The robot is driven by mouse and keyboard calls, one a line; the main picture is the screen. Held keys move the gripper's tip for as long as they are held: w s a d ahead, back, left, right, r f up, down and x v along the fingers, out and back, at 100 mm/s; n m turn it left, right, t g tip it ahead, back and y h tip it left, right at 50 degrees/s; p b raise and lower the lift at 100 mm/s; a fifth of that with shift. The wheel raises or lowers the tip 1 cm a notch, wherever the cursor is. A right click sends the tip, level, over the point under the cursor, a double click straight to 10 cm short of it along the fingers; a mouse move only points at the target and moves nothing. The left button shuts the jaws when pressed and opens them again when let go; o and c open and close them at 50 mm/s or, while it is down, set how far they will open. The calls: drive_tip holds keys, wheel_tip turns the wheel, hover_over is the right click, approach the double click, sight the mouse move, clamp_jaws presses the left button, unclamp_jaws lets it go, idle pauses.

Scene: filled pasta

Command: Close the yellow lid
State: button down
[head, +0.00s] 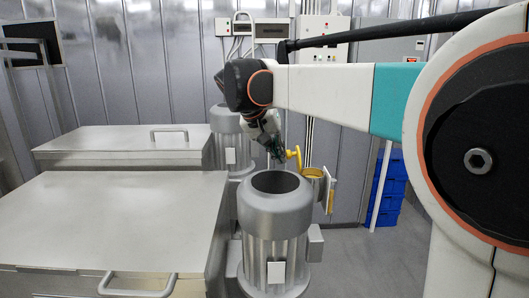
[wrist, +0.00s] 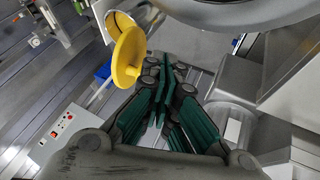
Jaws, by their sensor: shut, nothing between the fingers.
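The yellow lid (head: 293,155) stands raised and tilted beside the yellow-rimmed opening (head: 313,172) in the head view. In the wrist view the lid (wrist: 129,56) is a round yellow disc with a knob, in front of the yellow-rimmed opening (wrist: 119,20). My gripper (head: 276,152) is just left of the lid in the head view. In the wrist view my gripper (wrist: 168,80) has its green-padded fingers together and empty, close to the right of the lid. I cannot tell whether they touch it.
A grey ribbed motor housing (head: 275,236) with a dark round top stands below my gripper. Steel-topped cabinets (head: 110,215) with handles fill the left. Blue crates (head: 388,188) stand at the back right. Wall boxes (head: 325,35) are behind. Grey floor is open on the right.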

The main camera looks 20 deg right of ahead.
sight(292, 154)
drive_tip(key=d+r+y, duration=0.1)
drive_tip(key=y, duration=0.1)
drive_tip(key=s+d+r+m+t+y+p, duration=0.1)
drive_tip(key=d, duration=0.1)
drive_tip(key=shift+s+d+y, duration=0.15)
drive_tip(key=shift+s+y, duration=0.05)
drive_tip(key=shift+y, duration=0.2)
drive_tip(key=shift+s+d+r+m+t+y, duration=0.15)
drive_tip(key=shift+s+d+t+y, duration=0.15)
drive_tip(key=shift+d+y, duration=0.3)
drive_tip(key=shift+s+d+f+m+t+y, duration=0.1)
drive_tip(key=shift+s+d+m+t+y, duration=0.05)
drive_tip(key=shift+d+t+y, duration=0.4)
drive_tip(key=s+d+f+m+t+y+b, duration=0.2)
drive_tip(key=s+d+f+t+y+b, duration=0.1)
drive_tip(key=d+y+b, duration=0.3)
drive_tip(key=shift+d+f+t+y+b, duration=0.35)
drive_tip(key=shift+d+t+y, duration=0.25)
drive_tip(key=shift+y, duration=0.75)
drive_tip(key=shift+d, duration=0.1)
drive_tip(key=shift+r, duration=0.1)
